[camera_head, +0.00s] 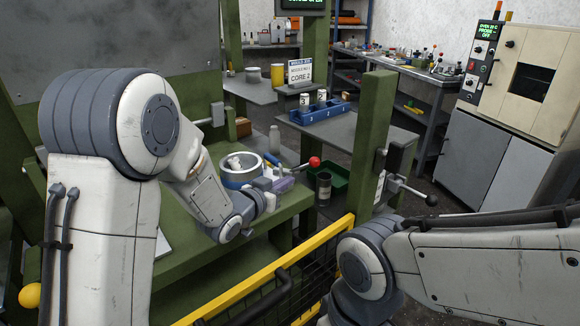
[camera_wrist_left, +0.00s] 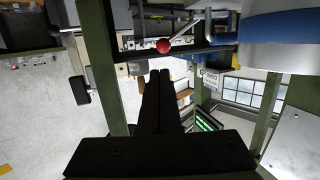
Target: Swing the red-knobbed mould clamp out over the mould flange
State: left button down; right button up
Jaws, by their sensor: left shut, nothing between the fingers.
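The red knob (camera_head: 314,162) of the mould clamp is on a thin rod at the right side of the press bed. In the head view the blue-rimmed mould (camera_head: 240,184) sits on the green bed, left of the knob. My left gripper (camera_wrist_left: 160,73) is shut and empty, its fingers together. No contact with the knob is visible. My left wrist hides part of the bed in the head view.
A green post (camera_head: 371,140) carrying a black-knobbed lever (camera_head: 431,199) stands right of the clamp. A yellow guard rail (camera_head: 262,277) crosses in front. A blue bin (camera_head: 320,111) stands on a bench behind. A lidded oven cabinet (camera_head: 520,65) is at the right.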

aim_at(313, 165)
pick_arm(q)
jog(key=x, duration=1.3)
jog(key=shift+w+a+f, duration=0.1)
jog(key=shift+w+a, duration=0.1)
jog(key=shift+w, duration=0.1)
pick_arm(e)
jog(key=shift+a+r, duration=0.1)
jog(key=shift+r, duration=0.15)
